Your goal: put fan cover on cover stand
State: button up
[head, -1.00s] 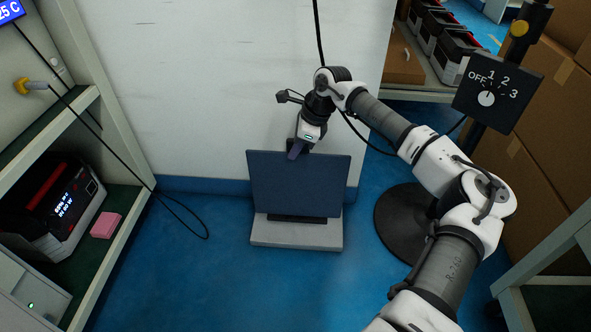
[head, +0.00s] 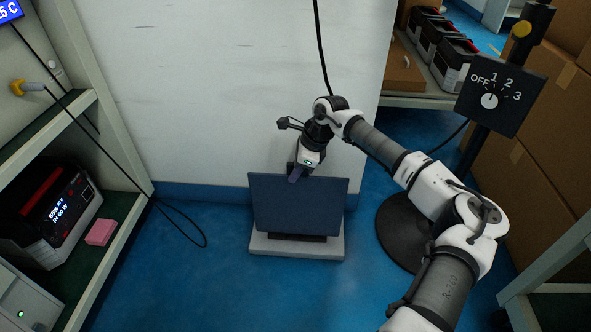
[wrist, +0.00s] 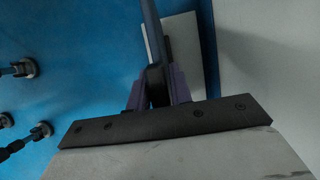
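The fan cover is a flat dark blue panel (head: 300,208), upright and close above the cover stand in the head view. The cover stand is a low light grey base (head: 296,251) with a dark strip on top, just under the panel's lower edge. I cannot tell whether that edge touches the strip. My gripper (head: 296,174) is shut on the panel's top edge, left of its middle. In the wrist view the purple fingers (wrist: 158,90) pinch the panel (wrist: 151,30), seen edge-on, with part of the grey stand (wrist: 184,45) beyond.
A white wall (head: 230,90) rises close behind the stand. A shelf with a black-and-red device (head: 55,215) and a pink block (head: 101,232) is at left. A switch post with a round black base (head: 398,235) stands at right. Blue floor is clear in front.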

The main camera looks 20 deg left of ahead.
jog(key=o, duration=0.3)
